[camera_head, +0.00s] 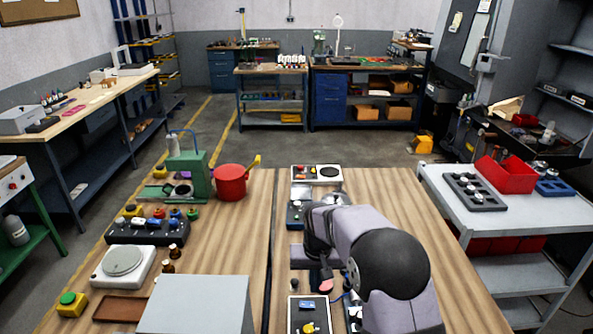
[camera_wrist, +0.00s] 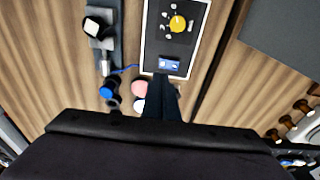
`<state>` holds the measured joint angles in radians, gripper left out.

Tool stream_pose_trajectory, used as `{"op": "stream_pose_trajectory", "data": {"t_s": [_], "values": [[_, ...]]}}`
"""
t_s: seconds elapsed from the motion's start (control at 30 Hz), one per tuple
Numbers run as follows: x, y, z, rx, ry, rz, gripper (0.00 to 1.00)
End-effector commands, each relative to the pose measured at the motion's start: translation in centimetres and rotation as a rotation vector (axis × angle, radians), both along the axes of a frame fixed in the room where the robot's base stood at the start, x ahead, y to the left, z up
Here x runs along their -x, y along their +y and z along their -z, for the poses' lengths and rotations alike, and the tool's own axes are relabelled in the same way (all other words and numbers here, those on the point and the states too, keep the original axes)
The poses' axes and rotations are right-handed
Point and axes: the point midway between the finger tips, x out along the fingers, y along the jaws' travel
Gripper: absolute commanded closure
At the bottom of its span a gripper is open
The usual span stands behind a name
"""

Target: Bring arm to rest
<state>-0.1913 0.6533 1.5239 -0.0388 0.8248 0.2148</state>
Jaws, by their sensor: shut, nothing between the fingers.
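My arm reaches in from the lower right of the head view, over the right part of the wooden bench (camera_head: 425,225). My gripper (camera_wrist: 163,80) shows in the wrist view as a dark narrow pair of fingers, shut and empty, pointing down at the bench. In the head view the arm's links hide most of it. A white-and-black panel (camera_wrist: 172,45) with a yellow knob and a blue display lies just beyond the fingertips; it also shows in the head view (camera_head: 310,312). A pink round thing (camera_wrist: 139,89) is beside the fingers, partly hidden.
A green machine (camera_head: 190,165) and red pot (camera_head: 231,184) stand on the left bench part, with a black block of coloured knobs (camera_head: 148,231) and a white scale (camera_head: 123,265). A grey cart (camera_head: 490,232) holds a red bin (camera_head: 505,174).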

Motion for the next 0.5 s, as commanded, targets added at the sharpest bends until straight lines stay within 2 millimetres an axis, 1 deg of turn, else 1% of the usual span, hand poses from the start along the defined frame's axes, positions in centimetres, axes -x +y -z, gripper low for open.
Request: {"op": "stream_pose_trajectory", "data": {"t_s": [0.07,0.17,0.27,0.33,0.5], "values": [[1.4,-1.0,-0.8,0.001,0.007,0.002,1.0],[4.2,-2.4,-1.7,0.004,0.023,0.003,1.0],[7.9,-4.1,-2.6,0.005,0.043,0.002,1.0],[10.8,-5.2,-3.0,0.005,0.057,0.003,1.0],[18.2,-7.3,-3.3,0.004,0.092,0.001,1.0]]}}
